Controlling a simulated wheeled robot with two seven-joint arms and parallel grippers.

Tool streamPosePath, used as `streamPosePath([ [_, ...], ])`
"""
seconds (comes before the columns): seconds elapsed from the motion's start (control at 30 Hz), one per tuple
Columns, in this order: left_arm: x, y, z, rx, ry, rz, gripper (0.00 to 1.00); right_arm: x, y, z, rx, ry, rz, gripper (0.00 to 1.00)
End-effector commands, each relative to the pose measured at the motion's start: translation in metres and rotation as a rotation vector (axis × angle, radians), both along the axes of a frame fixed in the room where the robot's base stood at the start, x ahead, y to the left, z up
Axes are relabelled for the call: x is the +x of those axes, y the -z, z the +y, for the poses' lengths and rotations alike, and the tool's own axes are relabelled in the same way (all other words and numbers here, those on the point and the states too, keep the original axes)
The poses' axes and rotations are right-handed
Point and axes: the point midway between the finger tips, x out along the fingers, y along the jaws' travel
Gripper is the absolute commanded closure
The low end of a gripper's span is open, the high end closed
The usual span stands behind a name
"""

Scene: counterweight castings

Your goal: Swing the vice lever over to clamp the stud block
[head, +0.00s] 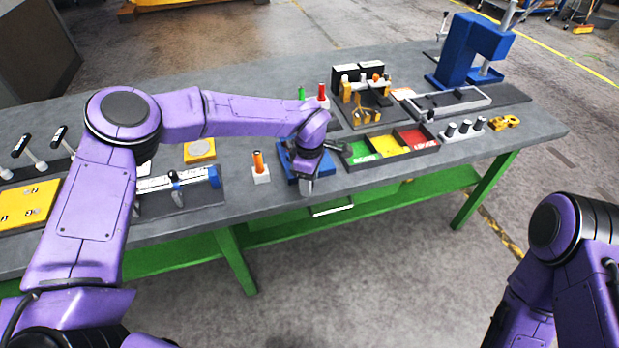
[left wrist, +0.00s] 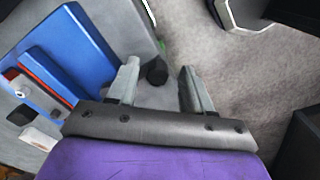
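The blue vice (head: 284,158) sits near the front edge of the bench, partly hidden behind my left gripper (head: 307,186). In the left wrist view the blue vice (left wrist: 72,50) fills the left side, with a red strip and grey parts between its blue bodies. My left gripper (left wrist: 160,67) points down with its fingers apart. A black knob (left wrist: 157,71), seemingly the lever's end, shows between the fingers, closer to the left one; I cannot tell if they touch. The lever's shaft is hidden. I cannot make out the stud block clearly. My right gripper is out of view.
An orange-handled tool in a white holder (head: 261,176) stands left of the vice. A tray with green, yellow and red compartments (head: 347,163) lies close on the right. A rail fixture (head: 180,195) is further left. The floor in front is clear.

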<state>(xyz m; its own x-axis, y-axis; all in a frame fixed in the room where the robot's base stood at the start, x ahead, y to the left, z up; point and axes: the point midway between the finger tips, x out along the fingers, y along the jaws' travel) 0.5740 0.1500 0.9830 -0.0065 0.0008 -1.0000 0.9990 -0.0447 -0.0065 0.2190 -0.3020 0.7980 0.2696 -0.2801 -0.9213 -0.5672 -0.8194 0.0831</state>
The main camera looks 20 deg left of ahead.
Motion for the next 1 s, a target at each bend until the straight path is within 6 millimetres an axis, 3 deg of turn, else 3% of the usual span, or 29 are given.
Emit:
streamPosePath([
  [0.27,0.002,-0.008,0.001,-0.001,-0.003,-0.007,0.50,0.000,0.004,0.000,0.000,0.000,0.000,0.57],
  [0.7,0.002,-0.097,-0.001,0.001,-0.001,-0.004,0.50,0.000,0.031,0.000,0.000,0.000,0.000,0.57],
  [1.0,0.001,-0.106,-0.001,0.000,-0.001,-0.001,0.50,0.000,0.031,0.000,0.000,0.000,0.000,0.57],
])
